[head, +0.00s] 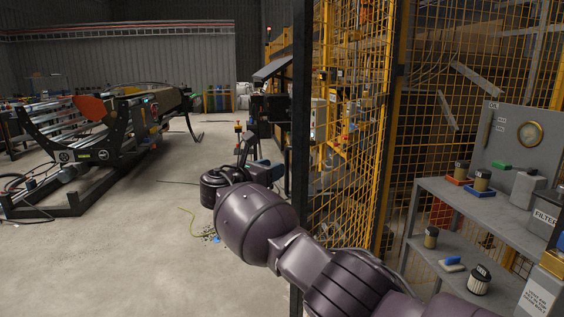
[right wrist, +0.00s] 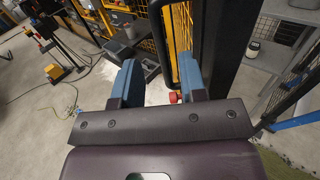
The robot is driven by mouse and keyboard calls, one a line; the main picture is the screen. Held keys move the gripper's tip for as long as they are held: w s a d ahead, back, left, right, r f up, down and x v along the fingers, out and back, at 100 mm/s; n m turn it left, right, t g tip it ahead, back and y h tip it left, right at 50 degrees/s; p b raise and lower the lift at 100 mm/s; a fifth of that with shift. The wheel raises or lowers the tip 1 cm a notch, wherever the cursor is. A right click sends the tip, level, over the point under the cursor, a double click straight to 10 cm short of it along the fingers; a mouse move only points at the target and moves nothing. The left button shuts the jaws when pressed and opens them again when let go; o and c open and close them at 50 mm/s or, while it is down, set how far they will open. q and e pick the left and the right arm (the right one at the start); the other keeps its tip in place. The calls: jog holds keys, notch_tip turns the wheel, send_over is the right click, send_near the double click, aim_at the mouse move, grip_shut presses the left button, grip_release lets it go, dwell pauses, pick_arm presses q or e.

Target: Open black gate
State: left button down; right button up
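The black gate shows in the head view as a tall black upright (head: 301,90), with yellow mesh to its right. In the right wrist view its broad black post (right wrist: 222,45) stands beyond my right finger. A curved black handle (right wrist: 158,42) is fixed beside the post. My right gripper (right wrist: 158,80) is open, its two blue fingers well apart. The handle's lower part lies in line with the gap between them; I cannot tell whether it touches. In the head view my right gripper (head: 264,172) is at the left side of the upright, partly hidden by my arm. My left gripper is not in view.
A black-framed roller machine (head: 100,150) stands at the left. The concrete floor (head: 130,255) between is mostly clear, with a thin yellow cable (head: 190,222).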

jog(key=v, duration=0.4)
jog(key=shift+s+a+f+p, duration=0.1)
jog(key=shift+s+p, duration=0.05)
jog(key=shift+p, duration=0.25)
